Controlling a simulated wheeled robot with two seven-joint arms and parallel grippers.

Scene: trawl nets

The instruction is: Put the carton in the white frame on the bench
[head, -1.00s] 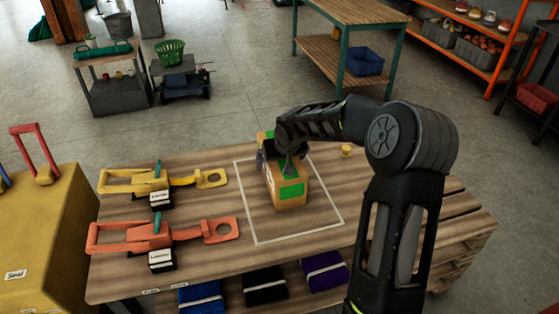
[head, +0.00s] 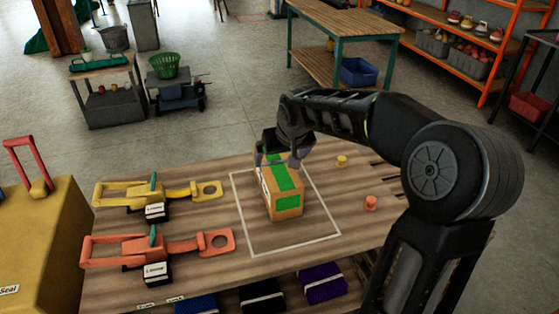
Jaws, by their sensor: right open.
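The carton (head: 288,204) is a brown box with green tape on its top and front. It stands upright on the bench (head: 200,262), inside the white frame (head: 240,213) outlined on the bench top. My right gripper (head: 274,160) is open at the far end of the carton, around or just above its top edge; I cannot tell whether the fingers touch it. The carton's far side is partly hidden by the gripper. My left gripper is not in view.
A yellow tool (head: 135,194) and an orange tool (head: 130,252) lie left of the frame. A yellow peg (head: 342,161) and an orange peg (head: 371,203) are to its right. A yellow box (head: 50,240) stands at the left. Folded bundles (head: 323,283) lie on the shelf below.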

